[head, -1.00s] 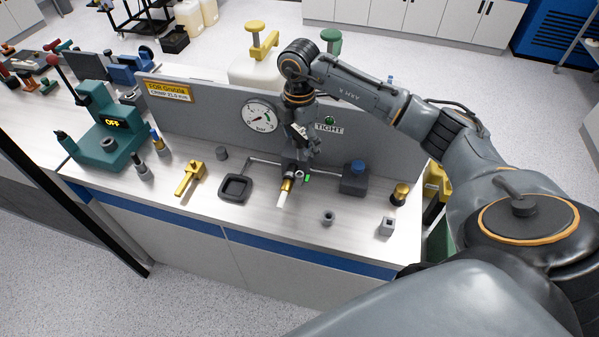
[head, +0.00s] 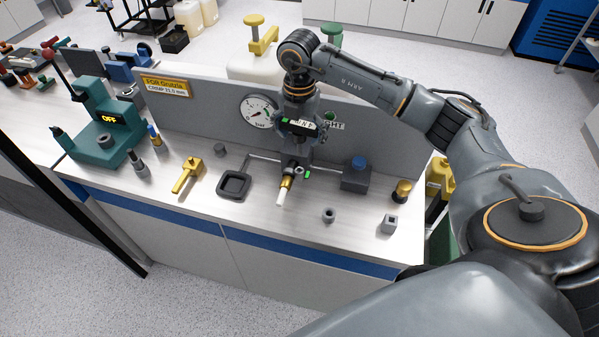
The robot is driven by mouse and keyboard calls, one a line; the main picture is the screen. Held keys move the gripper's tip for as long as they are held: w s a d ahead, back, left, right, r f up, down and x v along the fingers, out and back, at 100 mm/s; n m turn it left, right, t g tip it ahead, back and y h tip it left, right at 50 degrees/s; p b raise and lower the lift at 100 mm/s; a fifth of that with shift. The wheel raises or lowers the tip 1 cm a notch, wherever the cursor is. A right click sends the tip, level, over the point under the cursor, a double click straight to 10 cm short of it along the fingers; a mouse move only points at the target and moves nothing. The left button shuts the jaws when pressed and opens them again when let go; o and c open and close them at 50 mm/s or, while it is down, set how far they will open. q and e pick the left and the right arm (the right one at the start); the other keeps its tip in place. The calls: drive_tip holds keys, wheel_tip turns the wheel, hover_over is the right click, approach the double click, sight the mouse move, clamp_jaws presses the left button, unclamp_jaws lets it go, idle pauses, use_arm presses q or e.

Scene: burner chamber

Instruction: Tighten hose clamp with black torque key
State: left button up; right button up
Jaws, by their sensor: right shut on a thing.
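My right gripper (head: 297,150) points down at the middle of the bench, in front of the grey panel. It is shut on a dark piece that looks like the black torque key, mostly hidden by the gripper and fixture. Just below is the hose fitting, a brass piece with a white end (head: 284,190), pointing toward the front edge. The hose clamp sits around there, too small to make out clearly; a small green mark (head: 307,174) shows beside it. Whether the key is seated on the clamp cannot be told. My left gripper is out of view.
A dial gauge (head: 258,111) and a partly covered TIGHT label (head: 334,126) are on the panel (head: 215,125). A black square tray (head: 234,185), yellow tool (head: 187,175), blue-knobbed box (head: 356,175) and small metal parts stand around. The bench front is mostly clear.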

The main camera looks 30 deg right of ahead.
drive_tip(key=n+b, duration=0.1)
drive_tip(key=n, duration=0.1)
drive_tip(key=shift+f+n, duration=0.1)
drive_tip(key=shift+n, duration=1.4)
drive_tip(key=shift+s+a+f+n+b, duration=0.15)
drive_tip(key=shift+a+n+b, duration=0.3)
drive_tip(key=shift+n, duration=0.35)
drive_tip(key=s+a+f+m+b, duration=0.3)
drive_tip(key=s+a+m, duration=0.3)
drive_tip(key=m, duration=0.9)
drive_tip(key=s+a+f+m+b, duration=0.3)
drive_tip(key=s+a+m, duration=0.3)
drive_tip(key=m, duration=1)
drive_tip(key=shift+s+a+b, duration=0.25)
drive_tip(key=shift+s+b, duration=0.45)
drive_tip(key=shift+s, duration=0.55)
